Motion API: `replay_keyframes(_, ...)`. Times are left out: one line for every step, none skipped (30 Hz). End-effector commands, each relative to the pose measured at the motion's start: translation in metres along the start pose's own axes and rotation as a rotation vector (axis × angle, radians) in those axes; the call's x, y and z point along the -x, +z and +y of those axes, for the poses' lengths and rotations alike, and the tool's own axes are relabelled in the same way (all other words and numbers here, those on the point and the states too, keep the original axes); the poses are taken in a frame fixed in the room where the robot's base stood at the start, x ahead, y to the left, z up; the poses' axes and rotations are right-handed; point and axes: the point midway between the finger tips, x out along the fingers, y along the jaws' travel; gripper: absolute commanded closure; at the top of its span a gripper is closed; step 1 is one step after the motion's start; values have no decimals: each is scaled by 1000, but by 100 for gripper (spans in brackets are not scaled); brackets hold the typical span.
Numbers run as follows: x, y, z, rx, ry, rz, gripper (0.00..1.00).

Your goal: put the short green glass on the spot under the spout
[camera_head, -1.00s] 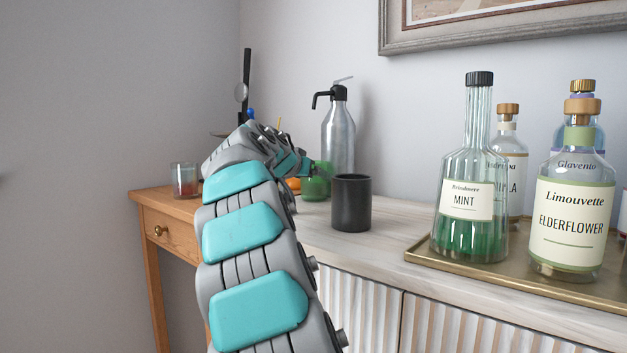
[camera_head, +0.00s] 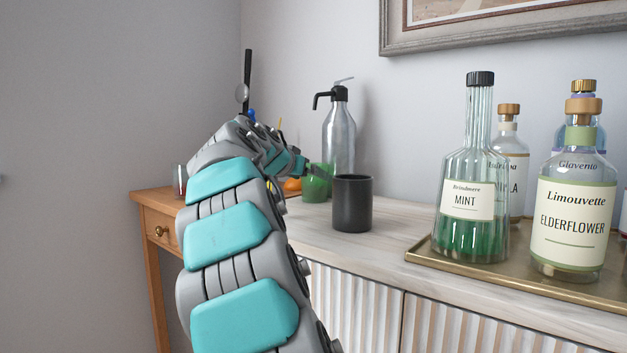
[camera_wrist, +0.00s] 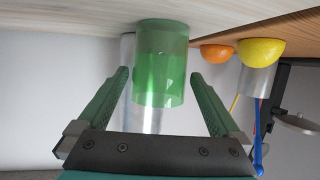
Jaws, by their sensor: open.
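The short green glass (camera_head: 316,188) stands upright on the pale cabinet top, behind and left of the black cup (camera_head: 352,204). A silver siphon bottle (camera_head: 339,138) with a black spout (camera_head: 320,99) stands behind it. My gripper (camera_wrist: 160,74) is open, and its two fingers flank the green glass (camera_wrist: 160,60) in the wrist view, where the scene appears upside down. I cannot tell whether either finger touches the glass. In the head view my arm partly hides the glass's left side. No marked spot under the spout is visible.
An orange half (camera_wrist: 217,52) and a lemon half (camera_wrist: 261,51) lie beside the glass. A brass tray (camera_head: 420,247) with bottles, including the mint bottle (camera_head: 468,200), stands at right. Pale top between cup and tray is free.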

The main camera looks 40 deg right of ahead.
Motion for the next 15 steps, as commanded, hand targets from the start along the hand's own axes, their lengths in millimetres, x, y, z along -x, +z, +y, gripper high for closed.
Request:
replay_keyframes(10, 0, -1, 0, -2, 2, 0)
replay_keyframes(16, 0, -1, 0, -2, 2, 0)
replay_keyframes(24, 0, -1, 0, -2, 2, 0)
replay_keyframes(30, 0, -1, 1, -2, 2, 0)
replay_keyframes(36, 0, -1, 1, -1, 2, 0)
replay_keyframes(45, 0, 0, 1, 0, 2, 0)
replay_keyframes(52, 0, 0, 1, 0, 2, 0)
replay_keyframes(58, 0, 0, 1, 1, 2, 0)
replay_keyframes(65, 0, 0, 1, 0, 2, 0)
replay_keyframes(70, 0, 0, 1, 0, 1, 0)
replay_keyframes(75, 0, 0, 1, -1, 1, 0)
replay_keyframes(80, 0, -1, 1, -1, 0, 0)
replay_keyframes(83, 1, -1, 1, -1, 0, 0)
replay_keyframes(85, 1, -1, 1, 0, -1, 0)
replay_keyframes(88, 1, 0, 1, 0, -2, 0)
